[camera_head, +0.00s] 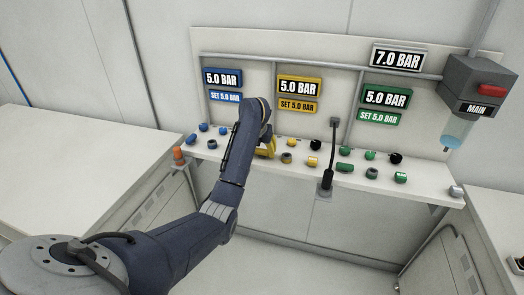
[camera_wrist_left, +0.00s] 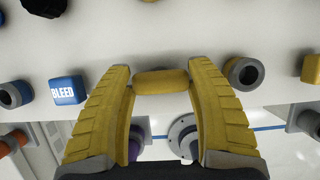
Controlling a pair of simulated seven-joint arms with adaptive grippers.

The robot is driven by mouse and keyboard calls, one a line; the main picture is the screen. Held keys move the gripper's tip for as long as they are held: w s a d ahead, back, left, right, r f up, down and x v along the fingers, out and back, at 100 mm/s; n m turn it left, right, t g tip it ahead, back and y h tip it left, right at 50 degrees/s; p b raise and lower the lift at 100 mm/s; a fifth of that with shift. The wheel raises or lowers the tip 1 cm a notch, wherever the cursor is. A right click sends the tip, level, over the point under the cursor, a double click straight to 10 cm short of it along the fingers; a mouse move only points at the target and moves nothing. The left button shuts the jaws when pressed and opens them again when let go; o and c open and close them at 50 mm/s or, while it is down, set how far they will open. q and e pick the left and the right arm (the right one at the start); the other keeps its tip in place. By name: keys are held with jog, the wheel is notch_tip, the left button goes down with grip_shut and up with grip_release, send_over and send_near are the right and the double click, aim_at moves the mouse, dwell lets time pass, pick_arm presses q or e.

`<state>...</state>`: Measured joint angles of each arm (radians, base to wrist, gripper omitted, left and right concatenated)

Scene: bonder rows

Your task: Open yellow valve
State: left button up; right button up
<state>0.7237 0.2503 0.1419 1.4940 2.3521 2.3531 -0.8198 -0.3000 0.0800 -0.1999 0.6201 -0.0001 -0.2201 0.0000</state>
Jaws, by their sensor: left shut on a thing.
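My left gripper (camera_head: 265,148) reaches the middle-left of the shelf, in front of the yellow group of fittings. In the left wrist view its yellow ribbed fingers (camera_wrist_left: 160,72) are shut on the yellow valve handle (camera_wrist_left: 160,82), a short rounded bar lying between the fingertips. In the head view the handle is hidden or cannot be told apart from the yellow fingers. Above this group, the yellow display (camera_head: 299,86) reads 5.0 BAR and the plate under it reads SET 5.0 BAR. My right gripper is not in view.
The shelf (camera_head: 400,184) carries blue, yellow, green and black knobs close together. A blue BLEED block (camera_wrist_left: 67,90) sits left of the fingers, and a grey-ringed knob (camera_wrist_left: 243,73) just right. A grey MAIN unit (camera_head: 480,80) is at right.

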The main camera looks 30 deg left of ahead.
pick_arm(q)
jog(key=shift+c, duration=1)
jog(key=shift+n, duration=0.4)
jog(key=shift+d+n, duration=0.1)
jog(key=shift+n, duration=0.2)
jog(key=n+g+y, duration=0.1)
jog(key=n, duration=0.3)
jog(key=shift+y, duration=0.4)
jog(key=n+g, duration=0.1)
jog(key=n, duration=0.3)
jog(key=shift+y, duration=0.4)
jog(key=n+g, duration=0.1)
jog(key=n, duration=0.3)
jog(key=shift+g+y, duration=0.3)
jog(key=shift+g, duration=0.1)
jog(key=shift+n+g, duration=0.7)
jog(key=shift+n, duration=1.5)
